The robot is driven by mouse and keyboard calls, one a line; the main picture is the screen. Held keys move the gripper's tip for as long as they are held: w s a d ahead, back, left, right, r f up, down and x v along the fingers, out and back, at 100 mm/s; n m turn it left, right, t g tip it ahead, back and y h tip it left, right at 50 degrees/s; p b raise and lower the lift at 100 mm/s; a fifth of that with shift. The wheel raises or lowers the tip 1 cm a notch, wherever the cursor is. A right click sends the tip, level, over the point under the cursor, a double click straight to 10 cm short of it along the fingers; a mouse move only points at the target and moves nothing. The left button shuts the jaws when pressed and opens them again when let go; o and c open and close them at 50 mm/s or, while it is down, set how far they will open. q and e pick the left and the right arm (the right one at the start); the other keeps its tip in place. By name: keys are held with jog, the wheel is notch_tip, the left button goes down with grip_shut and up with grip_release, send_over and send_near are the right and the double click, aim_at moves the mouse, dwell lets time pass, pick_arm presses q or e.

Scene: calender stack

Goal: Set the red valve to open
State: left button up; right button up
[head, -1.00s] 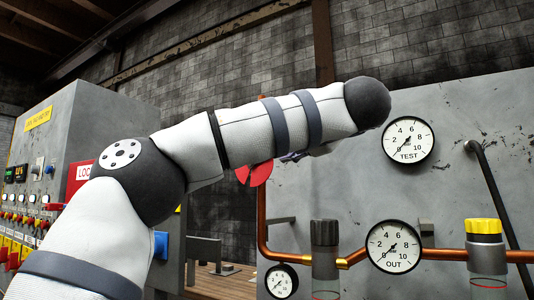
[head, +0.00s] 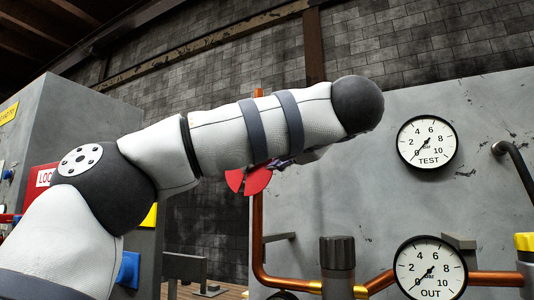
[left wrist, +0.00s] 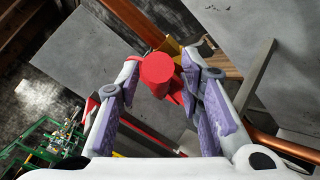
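The red valve (head: 249,180) shows below my left forearm in the head view, in front of the copper pipe. Part of it is hidden by the arm. In the left wrist view its round red knob (left wrist: 157,74) lies between the tips of my left gripper (left wrist: 161,68). The purple-padded fingers are spread, with a gap to the knob on the left and the right finger close beside it. In the head view my left gripper is mostly hidden behind my arm. My right gripper is not in view.
A grey panel carries the TEST gauge (head: 427,142) and the OUT gauge (head: 430,268), both with needles near 0. A copper pipe (head: 257,230) runs down and along it. A dark-capped fitting (head: 337,255) stands at the bottom. A grey cabinet (head: 82,115) is at the left.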

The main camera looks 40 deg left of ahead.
pick_arm(q)
jog(key=shift+d, duration=0.1)
grip_shut()
jog(key=shift+s+r, duration=0.1)
jog(key=shift+s+a+r+n+g+h+p, duration=0.15)
jog(key=shift+a+r+n+g+h+p, duration=0.15)
jog(key=shift+r+n+h, duration=0.4)
jog(key=shift+a+r+n+h, duration=0.25)
jog(key=shift+a+n+h, duration=0.2)
jog(key=shift+h, duration=0.55)
jog(key=shift+s+a+r+n+h, duration=0.1)
jog(key=shift+a+r+n+h, duration=0.15)
jog(key=shift+h, duration=0.25)
jog(key=shift+s+a+r+n+h, duration=0.1)
jog(key=shift+a+n+h, duration=0.15)
jog(key=shift+h, duration=0.25)
